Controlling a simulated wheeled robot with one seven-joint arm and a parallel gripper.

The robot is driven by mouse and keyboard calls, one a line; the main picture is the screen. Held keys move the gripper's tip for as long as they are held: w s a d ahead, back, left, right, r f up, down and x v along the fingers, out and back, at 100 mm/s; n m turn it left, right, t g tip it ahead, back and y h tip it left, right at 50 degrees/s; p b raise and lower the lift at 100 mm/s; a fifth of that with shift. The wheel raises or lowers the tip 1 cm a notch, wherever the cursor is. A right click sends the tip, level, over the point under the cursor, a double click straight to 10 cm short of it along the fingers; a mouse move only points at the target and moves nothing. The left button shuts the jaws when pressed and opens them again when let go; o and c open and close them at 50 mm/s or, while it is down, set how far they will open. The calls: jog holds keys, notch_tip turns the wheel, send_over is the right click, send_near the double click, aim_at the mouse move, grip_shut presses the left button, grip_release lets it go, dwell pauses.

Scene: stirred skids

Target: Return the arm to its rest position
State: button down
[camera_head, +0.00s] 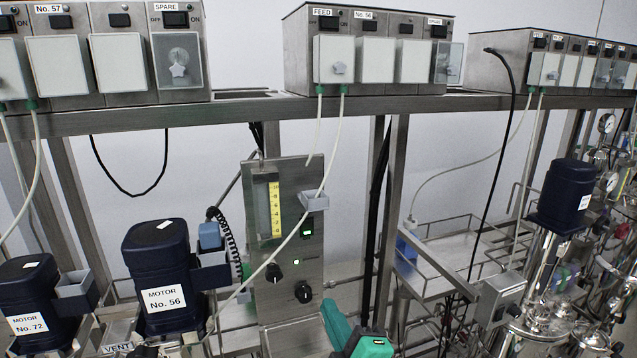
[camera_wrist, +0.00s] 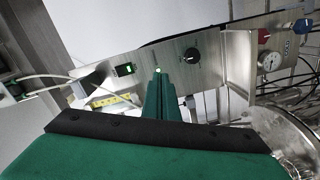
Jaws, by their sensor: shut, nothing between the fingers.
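My gripper (camera_wrist: 160,84) shows in the wrist view as two narrow green fingers pressed together, with nothing between them. A wide green body with a black edge fills the bottom of that view. Beyond the fingertips is a steel control panel (camera_wrist: 210,62) with a black knob (camera_wrist: 193,55) and a green-lit switch (camera_wrist: 124,70). In the head view, green parts of my arm show at the bottom centre, in front of the lower edge of the same panel (camera_head: 290,225). The fingertips cannot be made out there.
Blue motor No. 56 (camera_head: 163,270) and motor No. 72 (camera_head: 37,295) stand at the lower left. A steel frame beam (camera_head: 250,112) carries switch boxes (camera_head: 365,50). Pale cables hang in front of the panel. Glassware and another blue motor (camera_head: 563,195) stand at the right.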

jog(key=s+a+f+m+h, duration=0.15)
jog(key=s+f+m, duration=0.25)
jog(key=f, duration=0.4)
jog(key=s+f+m+h, duration=0.2)
jog(key=s+f+m, duration=0.25)
jog(key=f, duration=0.35)
jog(key=s+f+m+h, duration=0.1)
jog(key=s+f+m, duration=0.35)
jog(key=f, duration=0.35)
jog(key=s+f+m, duration=0.1)
jog(key=s+f, duration=0.2)
jog(key=s, duration=0.9)
jog(key=s+a+f+m+g, duration=0.1)
jog(key=s+f+m, duration=0.1)
jog(key=s, duration=0.9)
jog(key=shift+s+f+m, duration=0.3)
jog(key=shift+s+f, duration=0.05)
jog(key=shift+f, duration=0.45)
jog(key=shift+w, duration=0.1)
